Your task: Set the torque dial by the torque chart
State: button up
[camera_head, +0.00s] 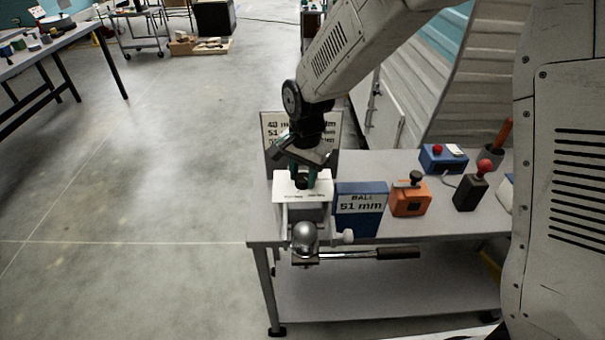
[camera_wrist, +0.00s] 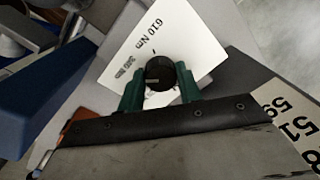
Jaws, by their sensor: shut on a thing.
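My gripper (camera_head: 302,176) reaches down from above at the near left end of the bench. In the wrist view, its green fingers (camera_wrist: 160,84) are closed on either side of a round black dial (camera_wrist: 160,70). The dial sits on a white plate (camera_wrist: 140,38) with printed values; one reads 610 Nm, the others are blurred or partly covered. A dark mark shows on the plate beside the knob. The torque chart (camera_head: 271,160) stands behind the gripper and is largely hidden by my arm; lines starting 40 and 51 show. Its edge with digits also shows in the wrist view (camera_wrist: 284,112).
A blue block with a sign reading BALL 51 mm (camera_head: 360,203) stands right of the dial. In front are a metal ball (camera_head: 305,234) and a black-handled wrench (camera_head: 390,253). An orange box (camera_head: 410,200) and a blue box with a red button (camera_head: 442,158) stand farther right.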

aim_at(304, 178)
jog(key=shift+m, duration=0.5)
jog(key=o, duration=1)
jog(key=shift+s+d+r, duration=0.1)
jog(key=shift+r, duration=3.85)
jog(key=s+d+r+n, duration=0.3)
jog(key=s+d+r, duration=0.3)
jog(key=s+d, duration=0.25)
jog(key=s+d+r+n, duration=0.2)
jog(key=s+d+r, duration=0.4)
jog(key=s+d, duration=0.3)
jog(key=s+d+n, duration=0.3)
jog(key=s+d, duration=0.2)
jog(key=s, duration=0.4)
jog(key=shift+s+f+t, duration=0.15)
jog(key=shift+f+t, duration=0.25)
